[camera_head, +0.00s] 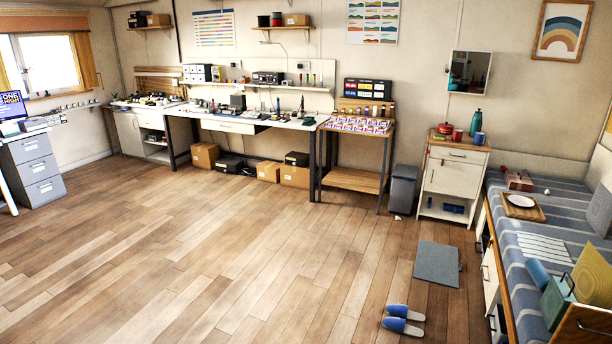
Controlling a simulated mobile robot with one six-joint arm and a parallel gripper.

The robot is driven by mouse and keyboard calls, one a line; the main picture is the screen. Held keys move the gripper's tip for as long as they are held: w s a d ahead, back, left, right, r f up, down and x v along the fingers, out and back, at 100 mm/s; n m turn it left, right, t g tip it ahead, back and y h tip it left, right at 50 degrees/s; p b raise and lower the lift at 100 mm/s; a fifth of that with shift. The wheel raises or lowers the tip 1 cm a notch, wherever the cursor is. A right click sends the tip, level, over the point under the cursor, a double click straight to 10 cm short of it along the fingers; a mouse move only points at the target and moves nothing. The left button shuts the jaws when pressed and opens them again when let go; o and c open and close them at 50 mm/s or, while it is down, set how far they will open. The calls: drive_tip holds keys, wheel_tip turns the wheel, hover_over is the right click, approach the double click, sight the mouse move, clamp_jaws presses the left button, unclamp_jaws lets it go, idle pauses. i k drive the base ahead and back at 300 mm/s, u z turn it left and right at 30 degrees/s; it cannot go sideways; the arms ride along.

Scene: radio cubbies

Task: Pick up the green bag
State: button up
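A green bag (556,302) with a thin dark handle stands upright at the near end of the blue-striped bed on the right. Part of it is hidden by the bed's wooden end board (582,326) and a tan cushion or panel beside it. My gripper is not in view.
The bed (545,235) holds a wooden tray with a white plate (521,201) and a blue roll (537,272). Blue slippers (402,318) and a grey mat (437,263) lie on the floor left of it. A white cabinet (452,178) stands beyond. The wooden floor (210,250) is mostly clear.

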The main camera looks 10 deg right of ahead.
sight(557, 297)
drive_tip(key=u, duration=0.6)
drive_tip(key=k, duration=0.15)
drive_tip(key=z, duration=3.05)
drive_tip(key=i, duration=0.6)
drive_tip(key=z, duration=0.1)
drive_tip(key=k, duration=0.4)
